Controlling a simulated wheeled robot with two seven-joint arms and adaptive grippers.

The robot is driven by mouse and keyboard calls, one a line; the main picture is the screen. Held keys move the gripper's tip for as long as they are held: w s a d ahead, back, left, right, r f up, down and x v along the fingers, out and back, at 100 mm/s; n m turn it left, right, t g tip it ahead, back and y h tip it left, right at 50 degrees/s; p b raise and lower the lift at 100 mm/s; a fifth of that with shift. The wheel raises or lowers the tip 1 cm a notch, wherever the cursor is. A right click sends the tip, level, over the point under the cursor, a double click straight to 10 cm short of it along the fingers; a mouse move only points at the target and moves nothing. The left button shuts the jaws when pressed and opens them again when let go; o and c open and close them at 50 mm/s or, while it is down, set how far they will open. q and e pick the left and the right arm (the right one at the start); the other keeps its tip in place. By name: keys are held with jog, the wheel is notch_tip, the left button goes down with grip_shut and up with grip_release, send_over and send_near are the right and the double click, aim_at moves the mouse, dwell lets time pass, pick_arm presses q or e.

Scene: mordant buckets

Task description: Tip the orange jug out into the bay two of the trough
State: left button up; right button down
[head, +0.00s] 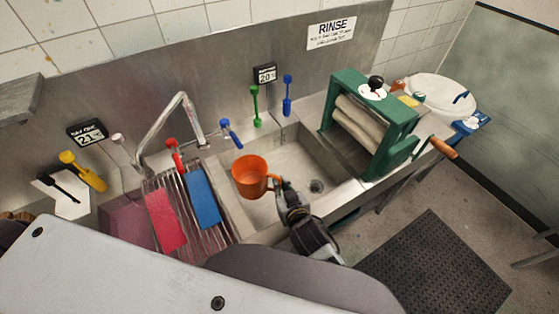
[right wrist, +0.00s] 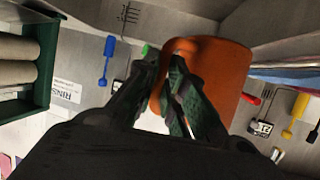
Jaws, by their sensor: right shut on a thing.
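The orange jug (head: 249,178) hangs over the open basin of the steel trough (head: 330,158), its mouth upward and looking roughly upright. Its inside looks plain orange; I cannot tell whether it holds anything. My right gripper (head: 278,187) is shut on the jug's handle, at the jug's right side. In the right wrist view the fingers (right wrist: 172,88) close around the handle, with the jug body (right wrist: 222,75) beside them. Bay numbers do not show on the trough. My left gripper is not in view.
A ribbed rack with a red cloth (head: 165,220) and a blue cloth (head: 202,197) lies left of the basin. A curved tap (head: 183,105) stands behind it. A green wringer (head: 365,125) with an orange-handled crank stands at right. The basin's right part, with a drain (head: 316,186), is clear.

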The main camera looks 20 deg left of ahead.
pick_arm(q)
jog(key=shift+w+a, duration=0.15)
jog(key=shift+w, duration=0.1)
pick_arm(e)
jog(key=shift+w+a, duration=0.15)
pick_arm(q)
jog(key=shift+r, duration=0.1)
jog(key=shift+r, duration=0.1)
pick_arm(e)
jog(key=shift+w, duration=0.1)
pick_arm(q)
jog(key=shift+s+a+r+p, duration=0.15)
jog(key=shift+p, duration=0.2)
pick_arm(e)
jog(key=w+d+f+m+g+y, duration=0.2)
jog(key=w+f+m+g, duration=0.1)
jog(key=f+m+g, duration=0.1)
jog(key=shift+w+d+f+g, duration=0.2)
jog(key=shift+f+g, duration=0.1)
jog(key=shift+f, duration=0.55)
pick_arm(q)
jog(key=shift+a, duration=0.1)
pick_arm(e)
jog(key=shift+a, duration=0.15)
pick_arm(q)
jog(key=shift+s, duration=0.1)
pick_arm(e)
jog(key=shift+f+m, duration=0.2)
jog(key=shift+m, duration=0.1)
